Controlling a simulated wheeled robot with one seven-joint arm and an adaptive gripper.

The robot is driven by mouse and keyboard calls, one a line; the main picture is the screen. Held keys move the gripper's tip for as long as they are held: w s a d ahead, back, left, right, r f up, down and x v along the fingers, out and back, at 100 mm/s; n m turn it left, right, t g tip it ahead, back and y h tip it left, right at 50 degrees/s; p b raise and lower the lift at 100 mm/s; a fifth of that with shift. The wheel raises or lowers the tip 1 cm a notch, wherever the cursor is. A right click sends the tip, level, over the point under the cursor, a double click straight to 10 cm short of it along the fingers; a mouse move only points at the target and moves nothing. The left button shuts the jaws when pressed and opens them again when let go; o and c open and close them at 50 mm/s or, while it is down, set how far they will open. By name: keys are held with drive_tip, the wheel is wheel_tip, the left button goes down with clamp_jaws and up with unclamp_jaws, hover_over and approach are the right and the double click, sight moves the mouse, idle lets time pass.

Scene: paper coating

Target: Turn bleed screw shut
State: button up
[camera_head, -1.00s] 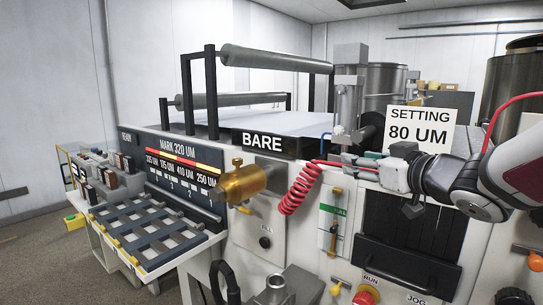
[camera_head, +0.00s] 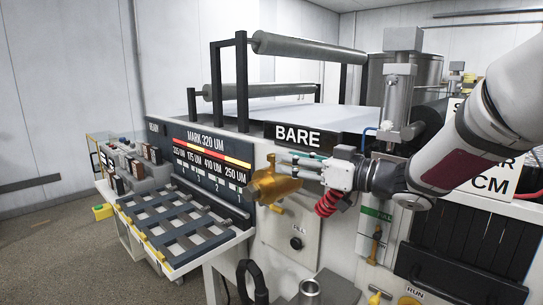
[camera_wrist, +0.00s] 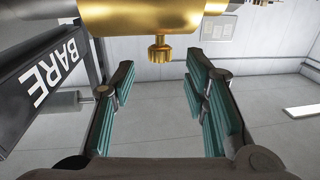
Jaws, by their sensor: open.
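A brass cylindrical body (camera_head: 274,186) sticks out from the machine's front below the BARE sign. In the wrist view the brass body (camera_wrist: 140,18) fills the top, and a small knurled brass knob (camera_wrist: 160,52), which looks like the bleed screw, projects from it. My gripper (camera_head: 296,166) is beside the brass body, at its upper right. In the wrist view my gripper (camera_wrist: 160,72) is open and empty, with teal pads on both fingers. The knob lines up with the gap between the fingertips, near their far ends. I see no contact with it.
The BARE sign (camera_head: 306,138) is close above my gripper. A slatted rack (camera_head: 180,224) stands at the left, and a metal cylinder (camera_head: 397,98) rises behind my arm. The floor at far left is clear.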

sight(272, 154)
drive_tip(key=x, duration=0.6)
clamp_jaws()
